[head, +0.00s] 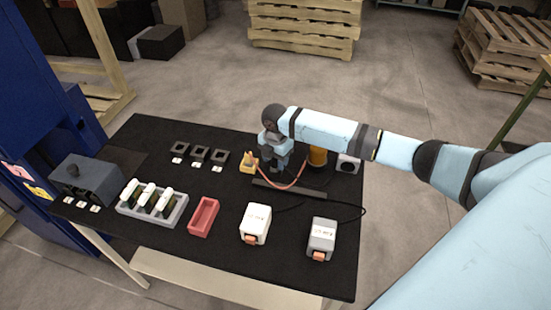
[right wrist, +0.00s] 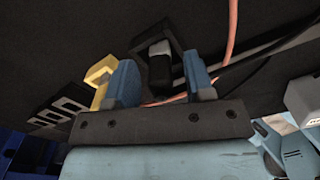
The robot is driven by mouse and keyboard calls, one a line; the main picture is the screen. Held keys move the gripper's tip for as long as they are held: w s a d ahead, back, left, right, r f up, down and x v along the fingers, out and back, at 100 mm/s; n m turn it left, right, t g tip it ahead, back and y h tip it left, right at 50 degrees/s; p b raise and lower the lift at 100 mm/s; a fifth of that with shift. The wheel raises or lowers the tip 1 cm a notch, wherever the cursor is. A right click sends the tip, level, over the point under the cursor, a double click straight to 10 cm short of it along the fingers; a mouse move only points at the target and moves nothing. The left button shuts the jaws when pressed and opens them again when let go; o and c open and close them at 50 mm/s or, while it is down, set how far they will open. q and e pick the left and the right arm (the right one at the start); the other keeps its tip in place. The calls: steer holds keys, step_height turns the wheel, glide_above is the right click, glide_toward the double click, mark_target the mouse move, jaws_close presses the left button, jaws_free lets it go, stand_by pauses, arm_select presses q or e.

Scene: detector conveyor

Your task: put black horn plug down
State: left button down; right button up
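My right gripper (head: 277,166) points down at the back middle of the black-topped table. In the right wrist view its two blue fingers (right wrist: 162,82) stand apart. A black plug-like block (right wrist: 160,68), which looks like the black horn plug, shows between them with a gap on each side. A dark square frame lies right behind this block; I cannot tell whether the block sits in it. In the head view the gripper hides the plug. My left gripper is not in view.
A yellow block (head: 248,165) is close left of my right gripper. An orange cylinder (head: 317,156) and a grey square unit (head: 348,163) are to its right. A dark bar (head: 289,189), red and black cables, and two boxed units (head: 255,223) (head: 322,236) lie in front.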

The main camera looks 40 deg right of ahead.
step_height(320, 180, up, 12)
steer(key=shift+r, duration=0.2)
stand_by(0.4)
steer(key=shift+s+f, duration=0.1)
stand_by(0.4)
